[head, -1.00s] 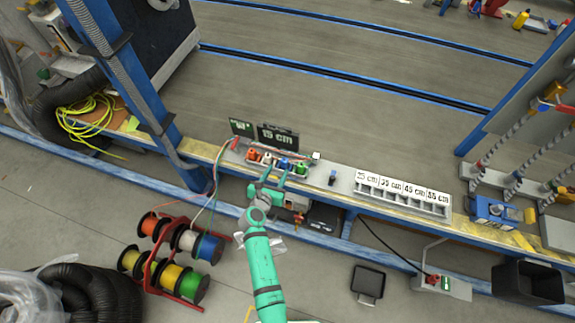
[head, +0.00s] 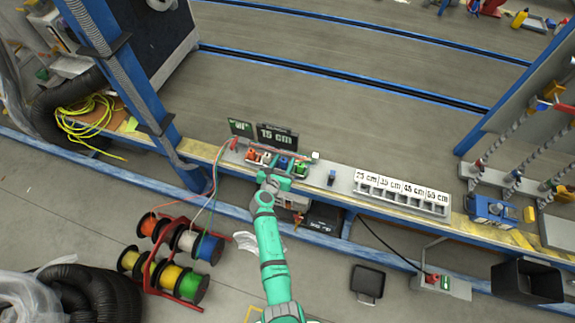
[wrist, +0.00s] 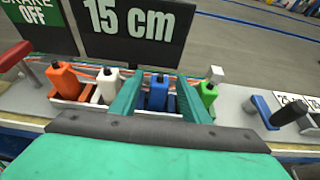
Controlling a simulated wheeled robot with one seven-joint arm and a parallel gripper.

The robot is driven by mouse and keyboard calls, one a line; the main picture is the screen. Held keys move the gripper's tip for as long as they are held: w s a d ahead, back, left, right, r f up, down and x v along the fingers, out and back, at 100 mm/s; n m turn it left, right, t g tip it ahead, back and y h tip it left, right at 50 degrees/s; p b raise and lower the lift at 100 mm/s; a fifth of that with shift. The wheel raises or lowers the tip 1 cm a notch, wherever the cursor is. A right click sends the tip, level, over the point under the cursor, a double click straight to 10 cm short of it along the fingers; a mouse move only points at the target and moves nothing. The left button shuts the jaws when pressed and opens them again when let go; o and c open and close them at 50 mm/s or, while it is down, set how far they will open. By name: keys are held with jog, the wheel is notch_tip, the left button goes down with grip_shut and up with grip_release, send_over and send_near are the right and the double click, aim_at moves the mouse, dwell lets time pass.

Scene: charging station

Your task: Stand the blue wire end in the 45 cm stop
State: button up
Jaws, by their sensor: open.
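The blue wire end (wrist: 158,93) stands upright in a row of holders, between a white one and a green one. It also shows in the head view (head: 284,162). My gripper (wrist: 157,98) is open, with one teal finger on each side of the blue wire end. I cannot tell whether either finger touches it; its lower part is partly hidden. The stop rack (head: 402,204) stands to the right on the bench, with several labelled slots. The 45 cm label (head: 413,188) is third from the left.
Neighbouring orange (wrist: 65,80), white (wrist: 108,84) and green (wrist: 208,93) wire ends stand close to my fingers. A sign reading 15 cm (wrist: 130,25) stands behind. Wires run to the spools (head: 170,255).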

grip_shut()
jog(key=shift+r, duration=0.15)
